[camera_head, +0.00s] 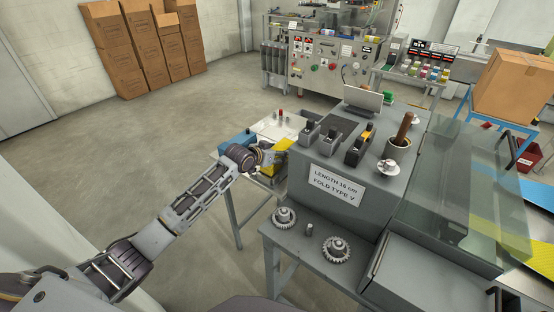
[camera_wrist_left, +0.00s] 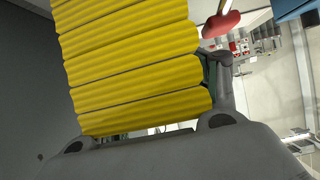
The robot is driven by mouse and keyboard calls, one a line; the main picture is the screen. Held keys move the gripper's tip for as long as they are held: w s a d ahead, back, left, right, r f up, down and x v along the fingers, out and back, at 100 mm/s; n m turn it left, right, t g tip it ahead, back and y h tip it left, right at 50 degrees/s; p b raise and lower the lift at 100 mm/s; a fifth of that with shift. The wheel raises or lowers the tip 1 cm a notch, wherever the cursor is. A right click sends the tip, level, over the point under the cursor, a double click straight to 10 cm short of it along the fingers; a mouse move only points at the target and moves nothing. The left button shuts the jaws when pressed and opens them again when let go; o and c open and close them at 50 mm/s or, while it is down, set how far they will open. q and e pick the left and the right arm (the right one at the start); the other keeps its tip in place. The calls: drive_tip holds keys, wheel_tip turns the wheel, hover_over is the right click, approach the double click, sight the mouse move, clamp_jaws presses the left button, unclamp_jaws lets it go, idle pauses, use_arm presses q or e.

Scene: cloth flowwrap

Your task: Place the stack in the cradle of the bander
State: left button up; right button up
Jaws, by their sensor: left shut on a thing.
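A stack of yellow folded cloths (camera_wrist_left: 130,70) fills the middle of the left wrist view, its layers side by side as long ridges. My left gripper (camera_wrist_left: 150,125) is shut on this stack; one finger shows at its right side, the other is mostly hidden. In the head view my left gripper (camera_head: 266,158) is over the small table left of the grey machine, with yellow cloth (camera_head: 283,146) beside it. A blue body (camera_head: 236,140) stands just behind my wrist; I cannot tell whether it is the bander. No cradle can be made out. My right gripper is not in view.
The grey machine (camera_head: 335,188) with a length and fold label stands close right of my left gripper. Gears (camera_head: 336,249) lie on its front ledge. A white panel (camera_head: 279,124) lies behind the gripper. The floor to the left is clear up to cardboard boxes (camera_head: 140,50).

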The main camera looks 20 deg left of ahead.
use_arm(q)
drive_tip(key=shift+f, duration=1.5)
drive_tip(key=o, duration=0.8)
drive_tip(key=shift+f, duration=0.1)
drive_tip(key=shift+s, duration=0.1)
